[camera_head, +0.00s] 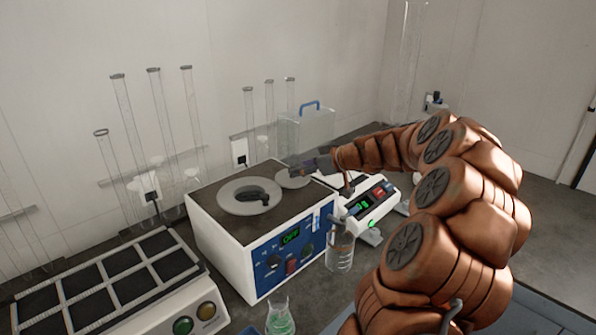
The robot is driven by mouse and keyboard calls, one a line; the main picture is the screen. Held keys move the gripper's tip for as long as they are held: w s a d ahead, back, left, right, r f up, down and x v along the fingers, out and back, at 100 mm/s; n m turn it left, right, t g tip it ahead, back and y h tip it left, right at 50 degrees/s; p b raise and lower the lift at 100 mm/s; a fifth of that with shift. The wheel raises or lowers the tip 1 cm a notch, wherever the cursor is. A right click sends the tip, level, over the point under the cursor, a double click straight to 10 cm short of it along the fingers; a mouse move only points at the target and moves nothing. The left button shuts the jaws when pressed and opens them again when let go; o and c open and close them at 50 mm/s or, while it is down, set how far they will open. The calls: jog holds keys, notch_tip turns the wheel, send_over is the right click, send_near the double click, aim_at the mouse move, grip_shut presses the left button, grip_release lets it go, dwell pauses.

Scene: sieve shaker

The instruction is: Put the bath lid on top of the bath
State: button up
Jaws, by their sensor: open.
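The bath (226,232) is a white box with a dark top and a blue front panel whose display reads OFF. A pale round lid (232,207) with a dark curved handle lies flat on the left of its top. A smaller pale disc (291,181) lies to its right, partly hidden by my gripper. My gripper (298,167) is open above the back right of the bath's top, close to this disc. My arm reaches in from the right. I cannot tell whether the gripper touches the disc, nor which disc is the bath lid.
A clear box with a blue handle (308,124) stands behind the bath. A white device (369,207) stands right of it, a bottle (340,253) in front. A block heater (110,283) is at left, a green-liquid flask (280,321) at front. Tall glass tubes (128,117) line the wall.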

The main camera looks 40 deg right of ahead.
jog(key=b+v, duration=0.2)
jog(key=v, duration=0.8)
jog(key=shift+b, duration=0.3)
jog(key=shift+a, duration=0.15)
